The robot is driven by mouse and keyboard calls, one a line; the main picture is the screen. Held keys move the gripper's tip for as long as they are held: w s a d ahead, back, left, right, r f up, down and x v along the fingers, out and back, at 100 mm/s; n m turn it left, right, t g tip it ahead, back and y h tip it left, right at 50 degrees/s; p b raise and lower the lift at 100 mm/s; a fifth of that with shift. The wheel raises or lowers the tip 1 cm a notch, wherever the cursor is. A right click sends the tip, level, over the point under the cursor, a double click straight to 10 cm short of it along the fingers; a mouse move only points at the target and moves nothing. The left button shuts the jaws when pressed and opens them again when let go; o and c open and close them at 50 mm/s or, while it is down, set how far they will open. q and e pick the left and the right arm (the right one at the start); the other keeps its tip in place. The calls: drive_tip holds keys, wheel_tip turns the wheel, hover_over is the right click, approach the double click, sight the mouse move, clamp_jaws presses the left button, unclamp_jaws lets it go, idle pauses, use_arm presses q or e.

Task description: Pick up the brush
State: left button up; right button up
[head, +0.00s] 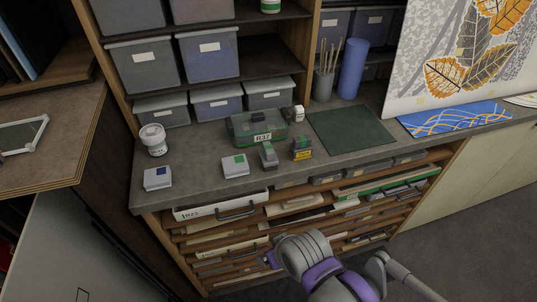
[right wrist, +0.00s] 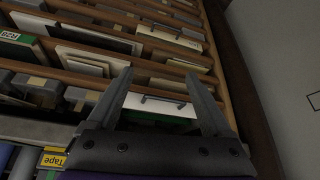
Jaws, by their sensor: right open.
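Several thin brushes (head: 329,56) stand upright in a grey cup (head: 323,86) at the back of the counter, left of a blue cylinder. My right arm comes in from the lower right in the head view, in front of the drawer shelves and below the counter, well apart from the cup. In the right wrist view my right gripper (right wrist: 158,78) has its two fingers spread apart with nothing between them. The brushes do not show in the right wrist view. My left gripper is not in view.
The counter (head: 205,190) holds a green-grey case (head: 258,127), small boxes, a white jar (head: 153,139) and a dark green mat (head: 350,134). A blue cylinder (head: 352,68) stands right of the cup. Open shelves of flat stock (head: 300,203) lie below the counter.

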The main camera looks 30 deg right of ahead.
drive_tip(key=shift+o, duration=0.2)
drive_tip(key=shift+o, duration=0.3)
drive_tip(key=shift+w+r, duration=0.15)
drive_tip(key=m+g+h, duration=0.1)
drive_tip(key=m, duration=0.2)
approach(269, 146)
drive_tip(key=x, duration=0.2)
drive_tip(key=shift+f, duration=0.35)
drive_tip(key=shift+w+d+f, duration=0.1)
drive_tip(key=shift+w+f, duration=0.05)
drive_tip(key=shift+w, duration=0.1)
drive_tip(key=x, duration=0.4)
drive_tip(key=shift+f, duration=0.35)
drive_tip(key=shift+a+x, duration=0.1)
drive_tip(key=shift+x, duration=1.25)
drive_tip(key=shift+a+x, duration=0.15)
drive_tip(key=shift+x, duration=1.25)
drive_tip(key=shift+s, duration=0.15)
drive_tip(key=shift+c, duration=0.3)
